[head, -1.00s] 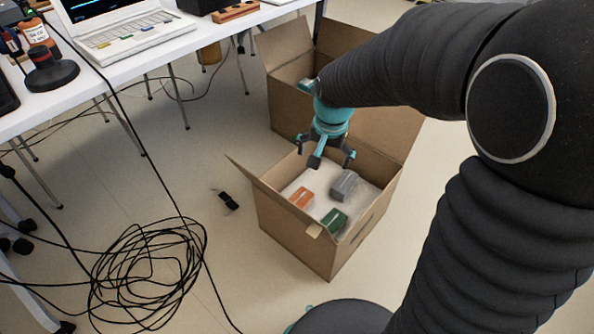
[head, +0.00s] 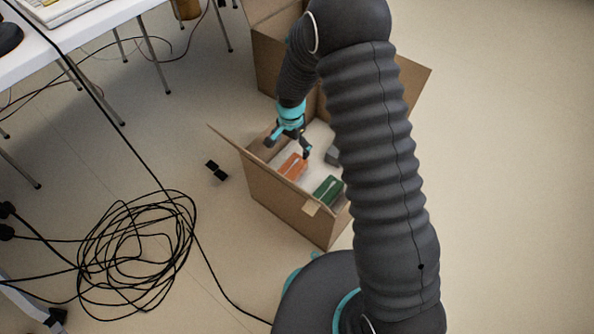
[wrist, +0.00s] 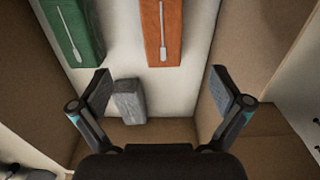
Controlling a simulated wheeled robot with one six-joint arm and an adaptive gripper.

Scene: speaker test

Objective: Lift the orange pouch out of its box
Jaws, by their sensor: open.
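The orange pouch (head: 292,167) lies in the open cardboard box (head: 284,207), near its left wall. In the wrist view the orange pouch (wrist: 162,28) is at the top centre, with a pale spoon-like mark on it. My gripper (head: 288,147) is open and empty, above the box just behind the orange pouch. In the wrist view its spread fingers (wrist: 160,84) are below the pouch's near end, with nothing between them touching. How high it is above the pouch I cannot tell exactly.
In the box are also a green pouch (head: 327,190), shown top left in the wrist view (wrist: 72,28), and a grey pouch (head: 332,155), partly hidden by my arm. Raised cardboard walls surround them. A black cable coil (head: 135,245) lies on the floor left; the right floor is clear.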

